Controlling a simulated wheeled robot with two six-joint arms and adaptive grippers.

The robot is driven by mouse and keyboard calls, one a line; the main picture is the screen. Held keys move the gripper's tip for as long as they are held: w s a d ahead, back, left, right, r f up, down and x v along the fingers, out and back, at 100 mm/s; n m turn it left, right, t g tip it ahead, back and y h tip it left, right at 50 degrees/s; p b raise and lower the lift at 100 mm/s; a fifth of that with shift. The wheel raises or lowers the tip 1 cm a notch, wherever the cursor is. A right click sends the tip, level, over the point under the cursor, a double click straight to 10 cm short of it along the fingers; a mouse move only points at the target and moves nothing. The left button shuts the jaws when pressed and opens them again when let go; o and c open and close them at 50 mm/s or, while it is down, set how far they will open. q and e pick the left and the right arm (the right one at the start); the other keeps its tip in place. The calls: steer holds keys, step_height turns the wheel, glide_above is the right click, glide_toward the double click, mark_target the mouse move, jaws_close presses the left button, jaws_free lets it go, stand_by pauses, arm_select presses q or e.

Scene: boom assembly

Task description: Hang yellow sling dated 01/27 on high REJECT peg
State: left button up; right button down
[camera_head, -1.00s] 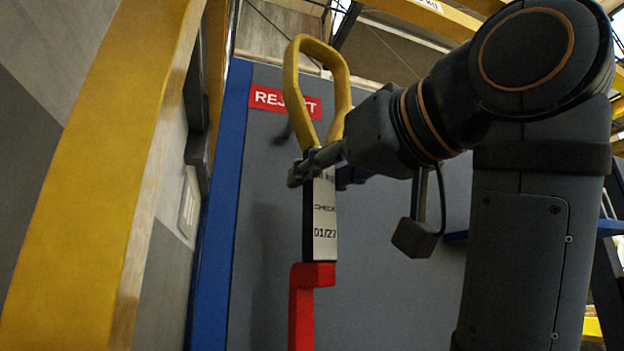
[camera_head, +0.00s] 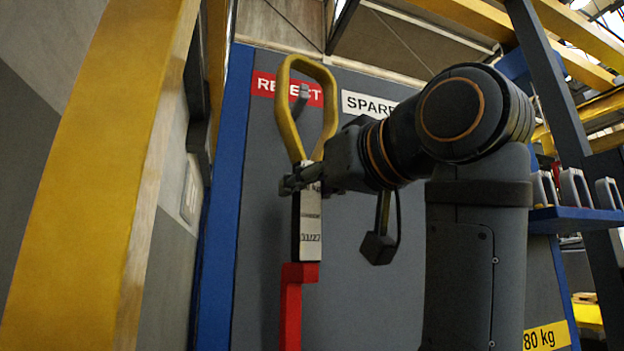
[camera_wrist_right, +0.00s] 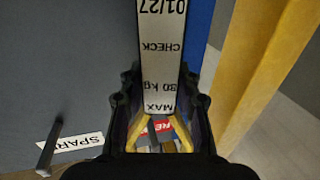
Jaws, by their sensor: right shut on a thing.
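My right gripper (camera_head: 302,180) is shut on the sling, just below its yellow loop (camera_head: 283,112). In the right wrist view the tag (camera_wrist_right: 161,45) reads 01/27, CHECK and MAX upside down. The red REJECT sign (camera_head: 268,84) is on the grey panel behind the loop. A grey peg (camera_head: 299,100) shows inside the loop's opening in the head view; I cannot tell whether it passes through. My left gripper is out of view.
A white SPARE sign (camera_head: 367,104) is right of REJECT; in the wrist view a dark peg (camera_wrist_right: 49,147) is by it. A blue post (camera_head: 222,200) edges the panel, with a yellow beam (camera_head: 100,170) at left. A blue shelf (camera_head: 575,218) holds grey-white pieces at right.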

steer(key=shift+w+a+p, duration=0.2)
steer(key=shift+w, duration=0.45)
steer(key=shift+w+a+p, duration=0.25)
steer(key=shift+w, duration=0.4)
steer(key=shift+w+a+p, duration=0.2)
steer(key=shift+w, duration=0.45)
steer(key=shift+w+a+f+b, duration=0.1)
steer(key=shift+w+f+b, duration=0.25)
steer(key=shift+f+b, duration=0.25)
steer(key=shift+w+a+f+b, duration=0.1)
steer(key=shift+w+f+b, duration=0.25)
steer(key=shift+f+b, duration=0.25)
steer(key=shift+f, duration=0.15)
steer(key=c, duration=0.9)
jaws_free()
steer(key=shift+s, duration=0.15)
steer(key=shift+o, duration=0.2)
